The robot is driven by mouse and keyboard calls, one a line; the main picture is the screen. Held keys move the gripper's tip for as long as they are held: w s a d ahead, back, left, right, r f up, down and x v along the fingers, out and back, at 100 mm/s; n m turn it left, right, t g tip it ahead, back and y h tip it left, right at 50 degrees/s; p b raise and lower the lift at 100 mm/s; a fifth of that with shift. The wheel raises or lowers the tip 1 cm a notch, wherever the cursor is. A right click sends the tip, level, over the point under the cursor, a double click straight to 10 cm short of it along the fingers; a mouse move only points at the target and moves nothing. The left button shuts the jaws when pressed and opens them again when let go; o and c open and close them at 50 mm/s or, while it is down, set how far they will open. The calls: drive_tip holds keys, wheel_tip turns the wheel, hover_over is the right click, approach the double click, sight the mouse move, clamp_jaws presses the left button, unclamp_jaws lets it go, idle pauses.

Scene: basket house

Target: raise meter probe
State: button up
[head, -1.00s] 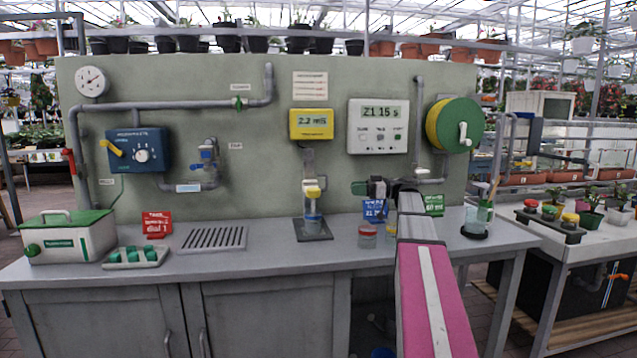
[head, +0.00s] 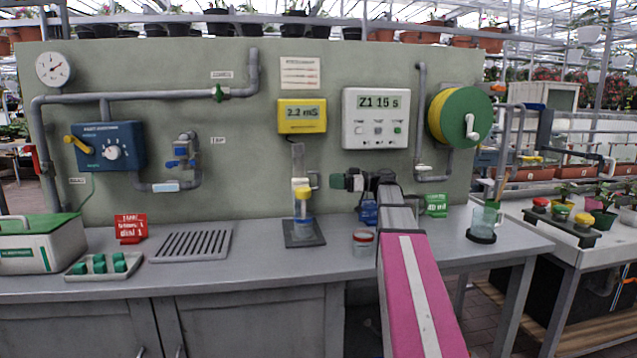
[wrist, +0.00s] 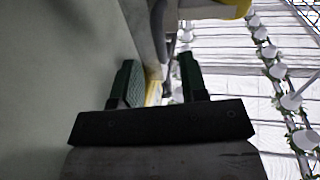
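The yellow meter (head: 302,116) on the wall panel reads about 2.2 mS. Below it, a stand (head: 304,241) on the bench holds a clear upright column and a yellow probe clip (head: 302,190) with a side handle, above a small cup with blue at its rim (head: 303,226). My gripper (head: 346,181) is just right of the probe clip, at about its height, pointing left with a gap between them. In the wrist view my gripper (wrist: 160,84) has its two dark green fingers apart; a yellow part shows between or beyond them, and I cannot tell whether it touches.
A grey timer (head: 376,118) showing Z1 15 s and a green hose reel (head: 460,115) are on the panel to the right. A red-lidded jar (head: 363,241) stands on the bench below my arm. A drain grate (head: 192,245) lies left of the stand.

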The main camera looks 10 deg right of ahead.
sight(318, 185)
drive_tip(key=shift+w+a, duration=0.2)
drive_tip(key=shift+a, duration=0.75)
drive_tip(key=shift+w+a, duration=0.15)
drive_tip(key=shift+a, duration=0.85)
drive_tip(key=shift+w+a, duration=0.2)
drive_tip(key=shift+a, duration=0.75)
clamp_jaws()
